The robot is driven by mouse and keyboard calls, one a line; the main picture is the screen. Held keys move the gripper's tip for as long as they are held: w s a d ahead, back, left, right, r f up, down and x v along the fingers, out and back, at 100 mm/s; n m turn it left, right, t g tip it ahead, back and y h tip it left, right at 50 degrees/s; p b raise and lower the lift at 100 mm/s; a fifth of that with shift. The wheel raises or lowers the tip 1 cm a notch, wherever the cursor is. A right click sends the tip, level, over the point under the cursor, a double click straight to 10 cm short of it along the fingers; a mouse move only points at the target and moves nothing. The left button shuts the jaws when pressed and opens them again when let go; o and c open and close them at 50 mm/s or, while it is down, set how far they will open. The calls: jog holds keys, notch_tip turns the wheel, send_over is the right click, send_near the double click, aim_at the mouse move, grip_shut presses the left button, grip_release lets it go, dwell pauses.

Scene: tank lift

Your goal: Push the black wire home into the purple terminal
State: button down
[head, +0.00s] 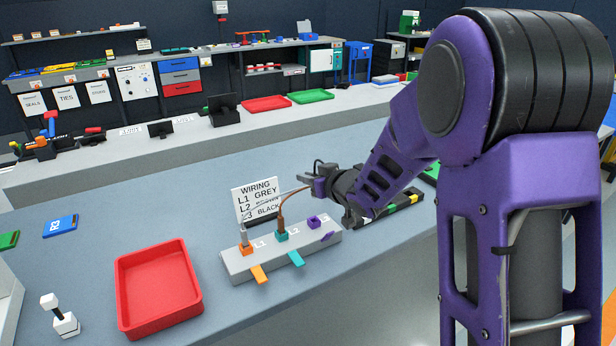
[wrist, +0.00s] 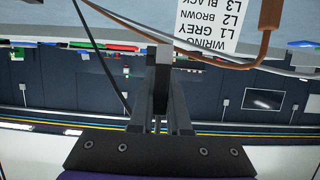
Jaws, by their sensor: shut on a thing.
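The terminal block (head: 285,262) stands on the bench with orange (head: 246,250), teal (head: 281,237) and purple (head: 314,222) terminals. The purple one has no wire in its top. A grey wire stands in the orange terminal, and a brown wire (head: 286,203) rises from the teal one, bending toward my gripper. My gripper (head: 318,187) is above the purple terminal, apart from it. In the wrist view its fingers (wrist: 162,75) are closed together. A thin black wire (wrist: 104,62) runs down to them; its gripped end is hidden. The brown wire (wrist: 262,50) arcs past beyond the fingers.
A wiring sign (head: 256,200) stands behind the block. A purple lever (head: 327,237) lies before its terminal; orange and teal levers stick out forward. A red tray (head: 157,288) is at the left. A dark striped strip (head: 390,209) lies to the right. Bench between tray and block is clear.

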jog(key=shift+f+b, duration=2.25)
jog(key=shift+f, duration=0.65)
jog(key=shift+f+b, duration=1.2)
jog(key=shift+f, duration=0.1)
jog(key=c, duration=0.8)
grip_release()
jog(key=p+v, duration=0.2)
jog(key=v, duration=1.5)
jog(key=shift+s+p, duration=0.2)
jog(key=shift+p, duration=0.2)
jog(key=shift+d+r, duration=0.1)
